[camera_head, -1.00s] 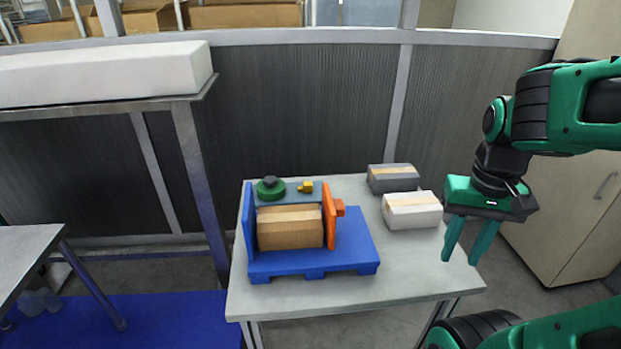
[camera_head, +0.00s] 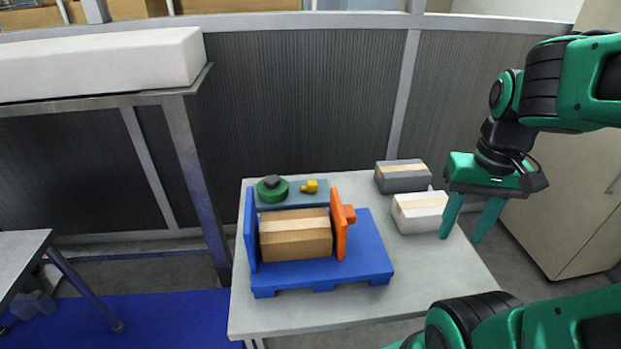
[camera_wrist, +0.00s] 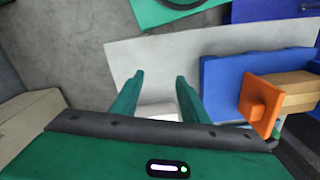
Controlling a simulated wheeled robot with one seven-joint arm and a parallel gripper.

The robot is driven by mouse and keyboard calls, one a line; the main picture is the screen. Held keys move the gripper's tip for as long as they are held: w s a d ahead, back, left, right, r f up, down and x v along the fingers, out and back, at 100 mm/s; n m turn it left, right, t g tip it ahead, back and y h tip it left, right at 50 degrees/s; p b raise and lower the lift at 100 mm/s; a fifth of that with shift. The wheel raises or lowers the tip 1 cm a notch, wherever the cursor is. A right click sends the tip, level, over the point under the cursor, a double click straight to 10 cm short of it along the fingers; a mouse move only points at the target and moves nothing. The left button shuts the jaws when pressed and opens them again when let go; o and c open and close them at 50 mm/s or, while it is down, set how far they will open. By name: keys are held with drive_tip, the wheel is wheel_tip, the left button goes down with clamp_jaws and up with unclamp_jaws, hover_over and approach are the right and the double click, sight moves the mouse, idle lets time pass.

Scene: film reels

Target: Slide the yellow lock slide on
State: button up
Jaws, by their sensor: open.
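The yellow lock slide (camera_head: 311,187) is a small yellow piece lying on a grey-blue tray (camera_head: 292,201) at the back of the table. A green round piece with a dark knob (camera_head: 272,189) lies left of it. In front, a blue base (camera_head: 372,250) carries a blue upright plate (camera_head: 250,228), a cardboard box (camera_head: 296,235) and an orange plate (camera_head: 341,224) with an orange knob. My gripper (camera_head: 461,236) is open and empty, right of the table's objects. In the wrist view, the orange plate (camera_wrist: 262,104) shows right of my open fingers (camera_wrist: 160,79); the lock slide is not discernible there.
A white box (camera_head: 420,211) and a grey box (camera_head: 402,177) stand on the table's right side, between my gripper and the base. The grey table (camera_head: 290,319) is clear at its front. A shelf with a long white block (camera_head: 100,66) stands at left.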

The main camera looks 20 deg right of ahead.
drive_tip(key=w+r+n, duration=0.2)
drive_tip(key=w+n, duration=0.4)
drive_tip(key=w, duration=0.5)
drive_tip(key=n, duration=1.5)
hover_over(312, 183)
wheel_tip(312, 183, down, 4)
drive_tip(key=r, duration=0.1)
wheel_tip(312, 183, down, 10)
drive_tip(key=shift+w+f, duration=0.1)
drive_tip(key=shift+f, duration=0.1)
